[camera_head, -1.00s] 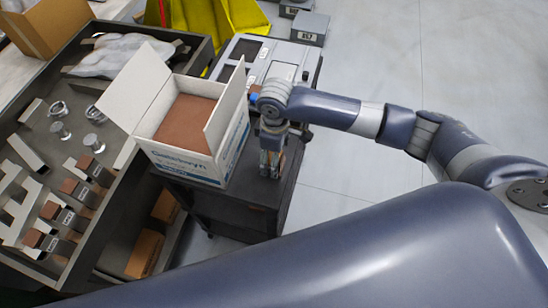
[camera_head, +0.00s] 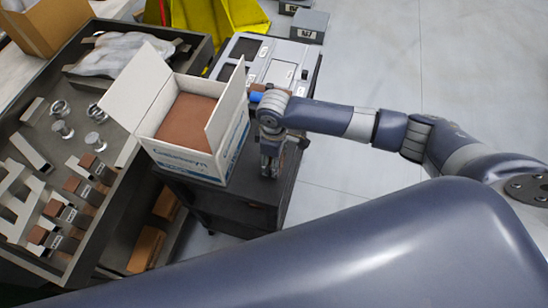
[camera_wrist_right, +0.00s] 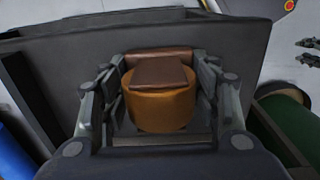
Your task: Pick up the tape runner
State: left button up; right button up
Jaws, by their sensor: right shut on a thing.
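The tape runner (camera_wrist_right: 160,105) shows in the right wrist view as an orange-brown round body with a dark brown flat part on top. My right gripper (camera_wrist_right: 160,72) has a finger on each side of it and is shut on it. In the head view my right gripper (camera_head: 270,163) points down at the dark cart top (camera_head: 255,190), just right of the white box. The tape runner is mostly hidden by the fingers there, and I cannot tell whether it touches the cart. My left gripper is not in view.
An open white box (camera_head: 190,162) with brown contents stands close left of my right gripper. A grey case (camera_head: 283,62) lies behind it. A dark tray (camera_head: 100,215) with metal fittings and blocks is at left. Clear floor (camera_head: 375,65) lies to the right.

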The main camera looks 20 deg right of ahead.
jog(key=shift+r, duration=0.15)
jog(key=shift+r+b, duration=0.4)
jog(key=shift+r, duration=0.2)
jog(key=shift+s+a+r+b, duration=0.2)
jog(key=shift+r+b, duration=0.1)
jog(key=shift+r, duration=0.2)
jog(key=shift+s+a+r+b, duration=0.15)
jog(key=shift+r+b, duration=0.1)
jog(key=shift+r, duration=0.2)
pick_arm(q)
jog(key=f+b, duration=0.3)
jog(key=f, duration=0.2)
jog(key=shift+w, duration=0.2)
pick_arm(e)
jog(key=s+a+r, duration=0.1)
jog(key=s+a, duration=0.7)
jog(key=s, duration=0.4)
jog(key=shift+s+r, duration=0.3)
jog(key=shift+s, duration=0.05)
jog(key=shift+a, duration=0.1)
